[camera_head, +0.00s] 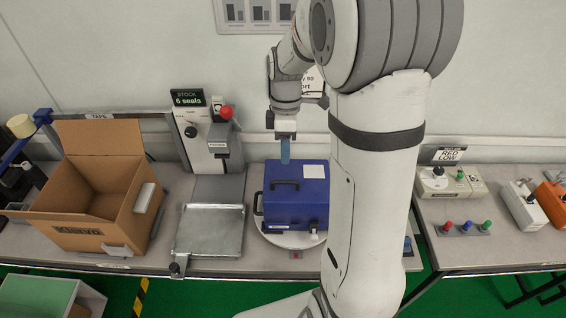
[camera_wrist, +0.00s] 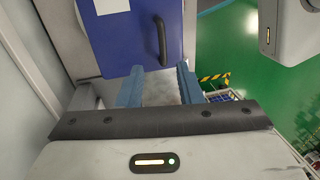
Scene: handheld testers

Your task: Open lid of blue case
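The blue case (camera_head: 300,208) stands on a round white turntable (camera_head: 290,238) on the bench. Its lid looks shut, with a dark handle (camera_head: 285,184) and a white label (camera_head: 314,171) on top. A second dark handle (camera_head: 258,205) is on its left side. My gripper (camera_head: 285,160) points down at the back edge of the case. In the wrist view, the blue fingers of my gripper (camera_wrist: 159,88) are apart with nothing between them. The blue case (camera_wrist: 140,50) lies beyond the fingertips, with a handle (camera_wrist: 161,40) and part of the label showing. Whether the fingertips touch the case cannot be told.
An open cardboard box (camera_head: 90,195) stands at the left. A sealing machine (camera_head: 208,140) with a metal tray (camera_head: 210,230) stands between it and the case. A push-button panel (camera_head: 466,228) and testers are on the right bench. My arm hides the area right of the case.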

